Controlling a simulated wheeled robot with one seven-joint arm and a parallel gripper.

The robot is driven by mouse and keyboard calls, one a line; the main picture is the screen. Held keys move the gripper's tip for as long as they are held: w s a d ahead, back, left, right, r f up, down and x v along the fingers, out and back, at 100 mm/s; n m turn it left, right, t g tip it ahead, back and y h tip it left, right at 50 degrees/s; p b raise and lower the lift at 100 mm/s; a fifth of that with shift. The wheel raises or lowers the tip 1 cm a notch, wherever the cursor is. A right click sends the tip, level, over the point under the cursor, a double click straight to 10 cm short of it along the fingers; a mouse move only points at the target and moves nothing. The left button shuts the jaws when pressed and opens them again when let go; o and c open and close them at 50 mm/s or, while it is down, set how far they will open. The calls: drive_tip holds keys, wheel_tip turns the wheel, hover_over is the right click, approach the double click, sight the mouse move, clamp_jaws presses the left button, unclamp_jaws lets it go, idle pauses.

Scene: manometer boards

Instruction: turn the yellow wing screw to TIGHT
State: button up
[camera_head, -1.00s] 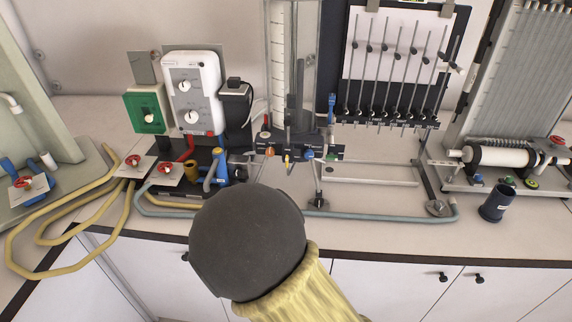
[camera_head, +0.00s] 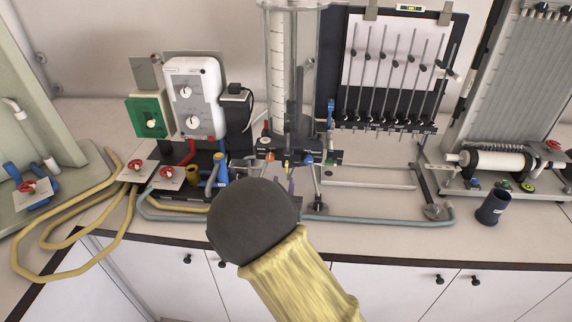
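A small yellow piece that looks like the yellow wing screw (camera_head: 286,161) sits on the dark fitting at the foot of the clear column with a scale. An orange knob (camera_head: 270,156) is to its left and a blue knob (camera_head: 309,159) to its right. The screw is too small to tell which way its wings point. My arm's dark rounded link and yellow sleeve fill the lower middle, just below the fitting.
A clear scaled column (camera_head: 281,70) stands behind the fitting. A tilted tube board (camera_head: 386,60) is to its right, a white control box (camera_head: 196,95) to its left. A dark cup (camera_head: 492,207) stands at right. Yellow hoses (camera_head: 75,265) loop over the left bench edge.

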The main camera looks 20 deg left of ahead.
sight(286, 166)
drive_tip(key=p+x, duration=0.1)
drive_tip(key=x, duration=0.6)
drive_tip(key=shift+w+p, duration=0.2)
drive_tip(key=shift+p, duration=0.2)
clamp_jaws()
